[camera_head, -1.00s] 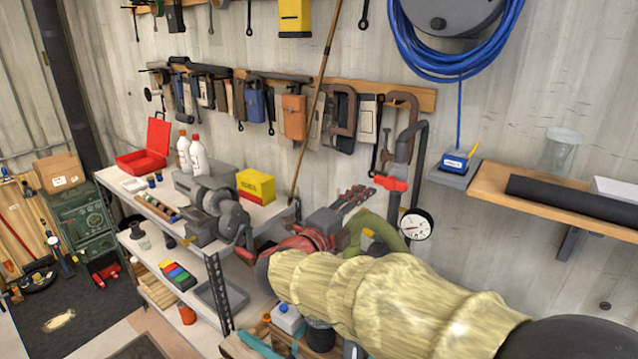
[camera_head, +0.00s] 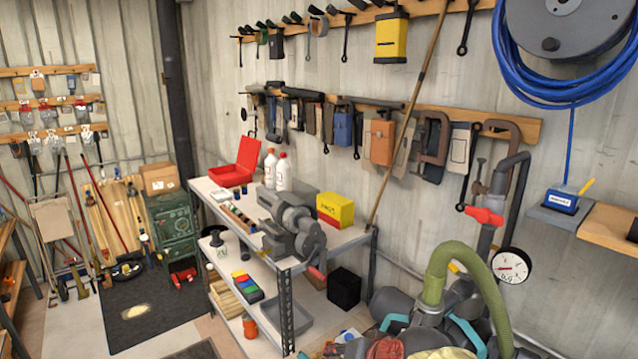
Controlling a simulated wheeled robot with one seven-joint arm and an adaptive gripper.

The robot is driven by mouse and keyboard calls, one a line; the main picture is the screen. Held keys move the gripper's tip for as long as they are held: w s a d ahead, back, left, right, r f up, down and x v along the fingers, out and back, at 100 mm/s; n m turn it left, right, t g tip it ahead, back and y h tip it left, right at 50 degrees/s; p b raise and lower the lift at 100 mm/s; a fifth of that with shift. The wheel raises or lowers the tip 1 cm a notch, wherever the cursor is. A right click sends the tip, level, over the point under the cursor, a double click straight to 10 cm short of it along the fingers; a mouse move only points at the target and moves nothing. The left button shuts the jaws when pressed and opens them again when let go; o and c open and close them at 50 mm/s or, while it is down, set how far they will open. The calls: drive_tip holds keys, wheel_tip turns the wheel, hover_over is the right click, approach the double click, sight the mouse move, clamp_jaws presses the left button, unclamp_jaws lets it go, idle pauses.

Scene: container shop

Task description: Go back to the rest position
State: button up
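My gripper's fingers cannot be made out in the head view. At the bottom edge, a small red patch and a pale yellow patch look like the top of my sleeved arm. The rest of the arm is below the picture. I cannot see whether the gripper holds anything.
A grey machine with a green hose (camera_head: 437,272) stands at the lower right, close to my arm. Left of it is a metal shelf bench (camera_head: 343,237) with a vise (camera_head: 292,226) and a yellow box (camera_head: 335,209). A dark mat (camera_head: 150,308) lies on open floor at left.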

drive_tip(key=s+d+f+n+g+h+b, duration=0.1)
drive_tip(key=s+d+f+h+b, duration=0.1)
drive_tip(key=s+d+f+b, duration=0.3)
drive_tip(key=s+d+f+n+h+b, duration=0.1)
drive_tip(key=s+d+f+b, duration=0.4)
drive_tip(key=s+d, duration=0.4)
drive_tip(key=s, duration=0.3)
drive_tip(key=shift+s+d+g+h+b, duration=0.2)
drive_tip(key=shift+s+g+h+b, duration=0.1)
drive_tip(key=shift+s+g+h, duration=0.1)
drive_tip(key=shift+c, duration=0.4)
